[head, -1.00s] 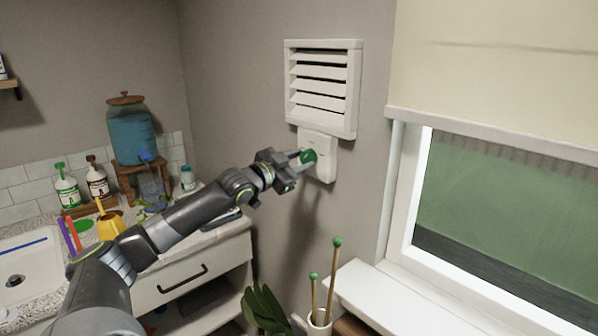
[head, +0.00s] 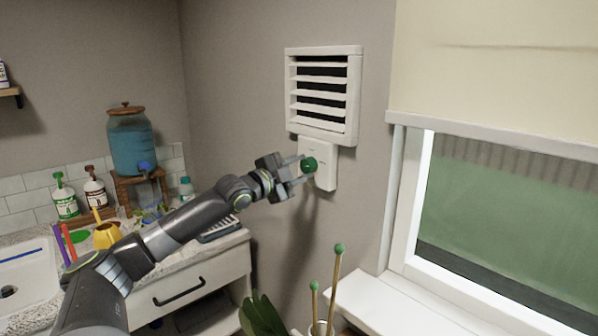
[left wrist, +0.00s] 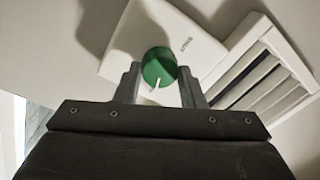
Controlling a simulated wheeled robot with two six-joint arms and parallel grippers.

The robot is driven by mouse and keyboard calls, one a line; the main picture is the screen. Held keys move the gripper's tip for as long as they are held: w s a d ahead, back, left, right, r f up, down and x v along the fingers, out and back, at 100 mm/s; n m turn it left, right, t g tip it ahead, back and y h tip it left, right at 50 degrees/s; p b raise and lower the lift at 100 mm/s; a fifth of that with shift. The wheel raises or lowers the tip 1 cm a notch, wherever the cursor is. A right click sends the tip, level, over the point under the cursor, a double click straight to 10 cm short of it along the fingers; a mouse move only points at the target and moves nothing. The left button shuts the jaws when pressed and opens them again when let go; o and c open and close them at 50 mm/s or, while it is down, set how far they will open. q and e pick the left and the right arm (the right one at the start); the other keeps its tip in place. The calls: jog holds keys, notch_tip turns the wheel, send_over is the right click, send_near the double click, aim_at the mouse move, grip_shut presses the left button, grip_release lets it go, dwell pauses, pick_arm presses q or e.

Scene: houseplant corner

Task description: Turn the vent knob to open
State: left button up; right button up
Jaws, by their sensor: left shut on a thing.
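The green vent knob (head: 309,164) sits on a white wall plate (head: 323,150) below the vent (head: 323,92). My left gripper (head: 300,169) is shut on the knob, with one finger on each side. In the left wrist view the knob (left wrist: 159,65) lies between the fingertips, its white pointer line aimed down toward the gripper. My right gripper is not in view.
A window with a white sill (head: 400,305) is at right. Green-tipped stakes (head: 333,275) stand in a pot below the plate. A counter at left holds bottles, a yellow watering can (head: 106,235) and a blue water dispenser (head: 132,140).

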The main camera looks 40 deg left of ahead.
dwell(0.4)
pick_arm(q)
jog(key=o, duration=1)
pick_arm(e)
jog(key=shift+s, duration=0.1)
